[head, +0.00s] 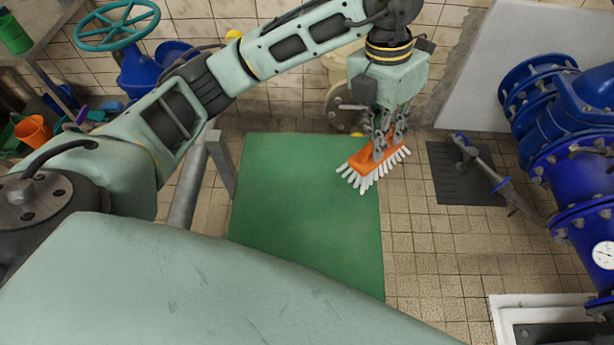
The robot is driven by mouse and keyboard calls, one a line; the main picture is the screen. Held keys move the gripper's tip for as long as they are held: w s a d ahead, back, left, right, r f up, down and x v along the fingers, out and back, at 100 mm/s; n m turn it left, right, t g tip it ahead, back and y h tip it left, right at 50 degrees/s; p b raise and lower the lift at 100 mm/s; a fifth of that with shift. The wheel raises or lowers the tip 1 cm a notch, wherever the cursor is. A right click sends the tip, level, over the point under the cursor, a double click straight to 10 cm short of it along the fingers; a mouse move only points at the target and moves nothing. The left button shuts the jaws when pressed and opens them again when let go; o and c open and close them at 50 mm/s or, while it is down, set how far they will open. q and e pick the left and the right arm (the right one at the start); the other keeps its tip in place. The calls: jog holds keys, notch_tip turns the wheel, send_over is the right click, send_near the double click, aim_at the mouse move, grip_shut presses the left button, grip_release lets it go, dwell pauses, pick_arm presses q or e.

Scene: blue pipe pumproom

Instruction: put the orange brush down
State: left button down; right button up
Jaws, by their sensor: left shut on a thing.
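The orange brush (364,160) has an orange back and white bristles that point down and toward me. My left gripper (381,150) hangs from the arm that comes in from the left. It points down and its fingers are shut on the brush's orange back. The brush shows over the right edge of a green mat (305,220). I cannot tell for certain how far the bristles are above the floor. My right gripper is not in view.
Big blue pipes (560,160) with a gauge stand at the right. A dark mat (463,185) lies near them. A metal post (187,185) stands left of the green mat. An orange bucket (33,132) is at the far left. The green mat's middle is clear.

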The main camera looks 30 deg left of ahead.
pick_arm(q)
jog(key=n, duration=0.2)
jog(key=w+a+f+n+t+b, duration=0.1)
jog(key=n, duration=0.2)
jog(key=w+a+n, duration=0.1)
jog(key=n, duration=0.2)
jog(key=shift+f+t+b, duration=0.3)
jog(key=shift+f, duration=0.1)
jog(key=s+a+f+n, duration=0.1)
jog(key=a+f+n, duration=0.1)
jog(key=a+f, duration=0.2)
jog(key=s+a+f+n+p, duration=0.1)
jog(key=a+f, duration=0.3)
jog(key=s+a+f+n, duration=0.1)
jog(key=a+f+n, duration=0.1)
jog(key=a+f, duration=0.1)
jog(key=shift+s+a+f+n+t+y, duration=0.15)
jog(key=shift+s+a+f+t, duration=0.05)
jog(key=shift+a, duration=0.15)
jog(key=shift+s+a+f+n+t+y, duration=0.15)
jog(key=shift+a+f+t, duration=0.05)
jog(key=shift+a, duration=0.15)
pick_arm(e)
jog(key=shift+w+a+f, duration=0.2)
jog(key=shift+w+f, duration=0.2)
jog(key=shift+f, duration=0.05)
